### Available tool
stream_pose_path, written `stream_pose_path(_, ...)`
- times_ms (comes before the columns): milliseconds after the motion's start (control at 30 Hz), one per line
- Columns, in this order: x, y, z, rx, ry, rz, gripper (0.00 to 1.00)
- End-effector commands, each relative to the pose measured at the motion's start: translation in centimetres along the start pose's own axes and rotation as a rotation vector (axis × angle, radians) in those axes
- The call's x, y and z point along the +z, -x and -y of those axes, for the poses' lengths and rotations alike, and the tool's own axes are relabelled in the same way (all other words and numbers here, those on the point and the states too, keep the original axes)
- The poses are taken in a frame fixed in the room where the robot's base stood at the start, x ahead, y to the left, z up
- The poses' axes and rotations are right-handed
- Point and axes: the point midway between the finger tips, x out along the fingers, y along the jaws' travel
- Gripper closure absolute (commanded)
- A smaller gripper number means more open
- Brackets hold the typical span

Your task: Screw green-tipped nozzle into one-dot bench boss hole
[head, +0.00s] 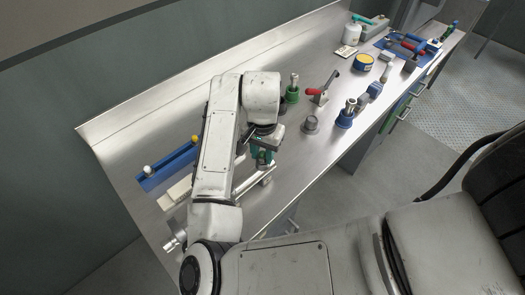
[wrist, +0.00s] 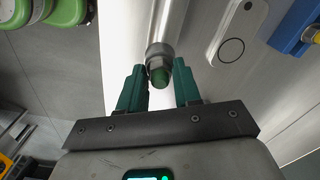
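My gripper (wrist: 160,82) has two dark green fingers. In the head view my gripper (head: 262,158) hangs low over the front left part of the bench. The green-tipped nozzle (wrist: 160,75) lies between the fingers in the wrist view, its grey collar at fingertip level. The fingers are very close on both sides; I cannot tell whether they touch it. A metal tube (wrist: 172,20) runs on from the collar. I cannot make out the boss hole for certain.
A blue rack (head: 165,174) with knobs stands at the left end. A green fitting (head: 292,94), a grey knob (head: 311,124), a red-handled clamp (head: 318,97) and blue fittings (head: 345,118) stand farther right.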

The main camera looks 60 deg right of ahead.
Motion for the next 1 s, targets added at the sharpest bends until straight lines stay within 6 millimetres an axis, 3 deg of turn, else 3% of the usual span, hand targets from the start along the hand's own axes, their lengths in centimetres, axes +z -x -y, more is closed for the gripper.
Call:
stream_pose_path(300, -0.02, -0.09, 0.01, -0.001, -0.140, -0.001, 0.85)
stream_pose_path(600, -0.02, -0.03, 0.02, -0.001, -0.164, -0.001, 0.85)
stream_pose_path(800, -0.02, -0.07, 0.02, -0.001, -0.296, -0.001, 0.85)
stream_pose_path(1000, -0.03, 0.02, 0.01, -0.001, -0.302, -0.001, 0.85)
